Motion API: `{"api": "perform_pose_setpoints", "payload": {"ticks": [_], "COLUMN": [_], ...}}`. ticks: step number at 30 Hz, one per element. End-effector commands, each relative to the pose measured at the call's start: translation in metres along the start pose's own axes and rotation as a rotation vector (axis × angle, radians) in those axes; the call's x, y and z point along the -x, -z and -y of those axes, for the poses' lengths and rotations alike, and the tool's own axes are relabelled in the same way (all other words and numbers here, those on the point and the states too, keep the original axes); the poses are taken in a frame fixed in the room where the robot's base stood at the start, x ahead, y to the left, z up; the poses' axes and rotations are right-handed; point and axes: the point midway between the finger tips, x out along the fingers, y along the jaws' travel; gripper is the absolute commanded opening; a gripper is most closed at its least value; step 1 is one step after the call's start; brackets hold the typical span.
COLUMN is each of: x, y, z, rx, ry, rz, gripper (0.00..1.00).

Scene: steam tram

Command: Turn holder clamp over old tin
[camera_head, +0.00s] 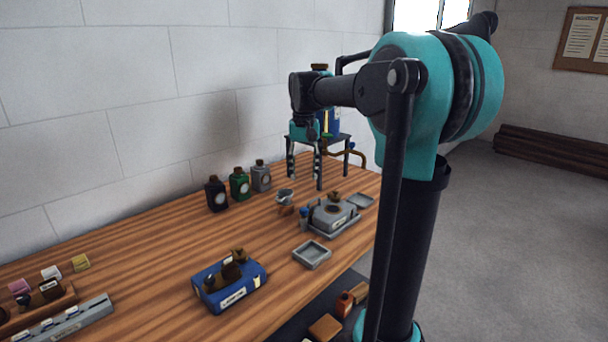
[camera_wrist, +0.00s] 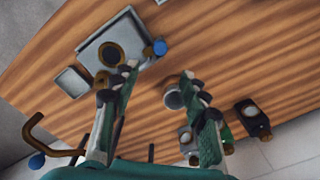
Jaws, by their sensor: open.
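My gripper (camera_head: 304,180) points down over the far part of the bench, its two fingers spread and empty. A small grey metal piece with a brown lower part (camera_head: 285,198), possibly the old tin in its holder, stands just below it. In the wrist view a round grey top (camera_wrist: 173,100) shows between the fingertips, nearer the right one, apparently the same piece. A grey machine (camera_head: 335,214) with a brown-ringed round opening sits beside it. A blue knob (camera_head: 304,214) is at its side and also shows in the wrist view (camera_wrist: 160,47). I cannot tell which part is the clamp.
Black (camera_head: 216,194), green (camera_head: 239,185) and grey (camera_head: 261,177) bottles stand along the wall. A dark stand (camera_head: 345,143) with a brown pipe is behind my gripper. Shallow trays (camera_head: 312,255) flank the machine.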

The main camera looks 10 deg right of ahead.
Motion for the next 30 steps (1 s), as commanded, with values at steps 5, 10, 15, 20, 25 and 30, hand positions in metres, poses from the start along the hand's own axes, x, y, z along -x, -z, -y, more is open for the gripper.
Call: {"api": "perform_pose_setpoints", "payload": {"ticks": [5,10,15,20,25,30], "x": [0.034,0.050,0.031,0.000,-0.033,-0.067], "y": [0.000,-0.001,-0.001,-0.001,-0.001,-0.001], "z": [0.000,0.000,0.000,0.000,0.000,0.000], "rx": [-0.047,-0.078,-0.079,-0.079,-0.078,-0.078], "ry": [0.000,0.000,0.000,0.000,0.001,0.001], "rz": [0.000,0.000,0.000,0.000,0.000,0.000], "gripper": [0.45,0.45,0.45,0.45,0.45,0.45]}}
